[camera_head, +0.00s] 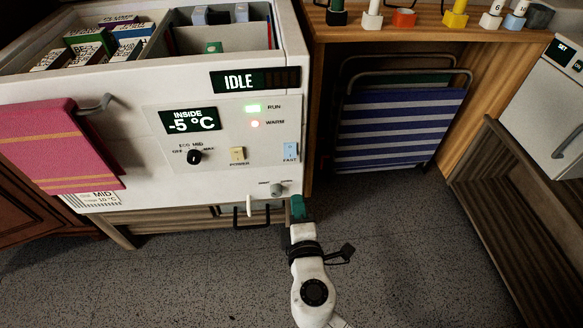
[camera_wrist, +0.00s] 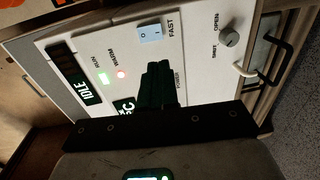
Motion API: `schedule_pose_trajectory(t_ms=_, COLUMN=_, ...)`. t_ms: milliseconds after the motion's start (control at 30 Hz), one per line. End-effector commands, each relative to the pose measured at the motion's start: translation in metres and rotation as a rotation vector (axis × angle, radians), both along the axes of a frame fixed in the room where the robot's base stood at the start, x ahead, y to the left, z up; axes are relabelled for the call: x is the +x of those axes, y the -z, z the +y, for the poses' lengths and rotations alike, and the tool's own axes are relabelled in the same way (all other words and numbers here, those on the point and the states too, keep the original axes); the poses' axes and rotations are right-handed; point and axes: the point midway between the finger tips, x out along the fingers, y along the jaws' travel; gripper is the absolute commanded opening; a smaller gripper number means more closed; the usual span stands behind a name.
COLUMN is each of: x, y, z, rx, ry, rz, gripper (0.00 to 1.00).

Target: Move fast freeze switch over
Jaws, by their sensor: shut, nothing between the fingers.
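The fast freeze switch (camera_head: 290,151) is a light blue rocker labelled FAST at the right end of the white freezer's control panel. In the wrist view the same switch (camera_wrist: 150,32) shows near the top, with marks on its face. My gripper (camera_head: 297,204) has dark green fingers and is below the switch in the head view, apart from it. In the wrist view my gripper (camera_wrist: 158,68) is shut and empty, its fingertips pointing towards the panel, a little below the switch. The fingers hide part of the panel near the POWER label.
The panel has a cream POWER switch (camera_head: 237,154), a black dial (camera_head: 194,157), a green RUN lamp and a red WARM lamp. The display (camera_head: 255,80) reads IDLE. A grey knob (camera_head: 276,190) sits below FAST. A pink towel (camera_head: 62,148) hangs left. Folded striped chairs (camera_head: 400,130) stand right.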

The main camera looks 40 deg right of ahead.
Motion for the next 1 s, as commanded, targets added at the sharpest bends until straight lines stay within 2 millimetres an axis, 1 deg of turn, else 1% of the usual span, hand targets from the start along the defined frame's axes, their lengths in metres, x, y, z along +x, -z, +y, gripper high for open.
schedule_pose_trajectory(t_ms=233, x=0.001, y=0.0, z=-0.001, rx=0.002, ry=0.002, rz=0.0, gripper=0.0)
schedule_pose_trajectory(t_ms=367, x=0.01, y=0.001, z=-0.007, rx=0.003, ry=0.004, rz=-0.002, gripper=0.0)
schedule_pose_trajectory(t_ms=467, x=0.023, y=0.003, z=-0.015, rx=0.002, ry=0.005, rz=-0.003, gripper=0.0)
schedule_pose_trajectory(t_ms=800, x=0.081, y=0.012, z=-0.048, rx=0.004, ry=0.006, rz=-0.002, gripper=0.0)
schedule_pose_trajectory(t_ms=1000, x=0.107, y=0.015, z=-0.063, rx=0.002, ry=0.004, rz=-0.001, gripper=0.0)
